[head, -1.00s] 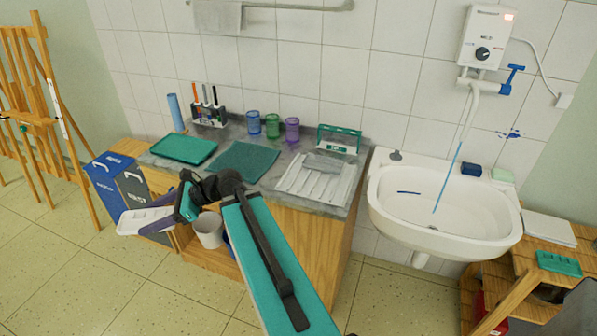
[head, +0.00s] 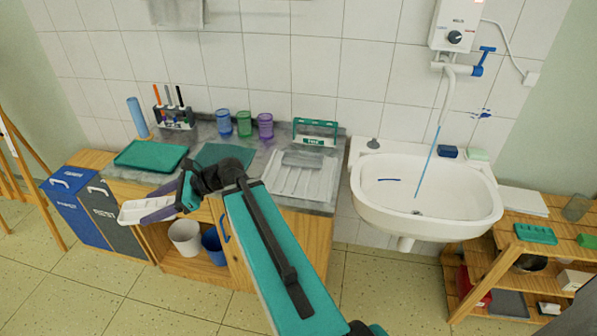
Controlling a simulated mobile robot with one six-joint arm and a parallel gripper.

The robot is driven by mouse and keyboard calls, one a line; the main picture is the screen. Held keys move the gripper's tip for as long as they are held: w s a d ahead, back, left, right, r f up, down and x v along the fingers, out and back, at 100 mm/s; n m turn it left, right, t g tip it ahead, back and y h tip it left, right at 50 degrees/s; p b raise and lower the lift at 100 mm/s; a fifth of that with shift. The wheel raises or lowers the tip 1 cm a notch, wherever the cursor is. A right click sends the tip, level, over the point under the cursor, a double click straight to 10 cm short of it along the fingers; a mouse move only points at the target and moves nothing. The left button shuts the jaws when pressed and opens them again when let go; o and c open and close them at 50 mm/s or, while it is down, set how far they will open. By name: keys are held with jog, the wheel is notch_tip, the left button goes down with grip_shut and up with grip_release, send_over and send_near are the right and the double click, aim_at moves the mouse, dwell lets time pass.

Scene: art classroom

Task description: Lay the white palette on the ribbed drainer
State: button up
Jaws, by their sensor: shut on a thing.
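The white palette (head: 134,211) is in my gripper (head: 166,203), held out at the left in front of the wooden counter unit. My gripper is shut on its right end, and the fingers hide part of it. The palette looks roughly level. The ribbed drainer (head: 288,181) is a pale ribbed tray on the grey counter, to the right of my gripper and beyond it. A grey flat item (head: 303,158) lies on the drainer's back part. The rest of the ribbed surface that shows looks bare.
A green tray (head: 150,155), a dark green mat (head: 222,155), several cups (head: 244,123) and a teal-framed rack (head: 315,132) stand on the counter. The sink (head: 428,195) is right of it. Blue and dark bins (head: 85,205) stand at the left, and buckets (head: 185,237) sit below.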

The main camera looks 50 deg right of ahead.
jog(key=s+d+f+m+t+h+b, duration=0.15)
jog(key=s+d, duration=0.35)
jog(key=d, duration=0.8)
jog(key=s+d+f+m+t+h+b, duration=0.15)
jog(key=s+d, duration=0.25)
jog(key=d, duration=0.8)
jog(key=shift+m+t+h, duration=0.3)
jog(key=shift+m+h, duration=0.2)
jog(key=shift+m, duration=0.3)
jog(key=s+d+f, duration=0.1)
jog(key=s+d, duration=0.5)
jog(key=s+d+f+b, duration=0.1)
jog(key=s+d, duration=0.5)
jog(key=s, duration=0.1)
jog(key=s+d, duration=0.6)
jog(key=s, duration=0.1)
jog(key=shift+d+f+b, duration=0.2)
jog(key=shift+f+b, duration=0.2)
jog(key=shift+w, duration=0.15)
jog(key=w+p, duration=0.1)
jog(key=w, duration=0.4)
jog(key=w+d+f+p, duration=0.1)
jog(key=w, duration=0.4)
jog(key=w+d+p, duration=0.1)
jog(key=w, duration=0.4)
jog(key=shift+w+d+f, duration=0.2)
jog(key=shift+w+f, duration=0.05)
jog(key=shift+w, duration=0.15)
jog(key=shift+f+p, duration=0.6)
jog(key=shift+f, duration=1.15)
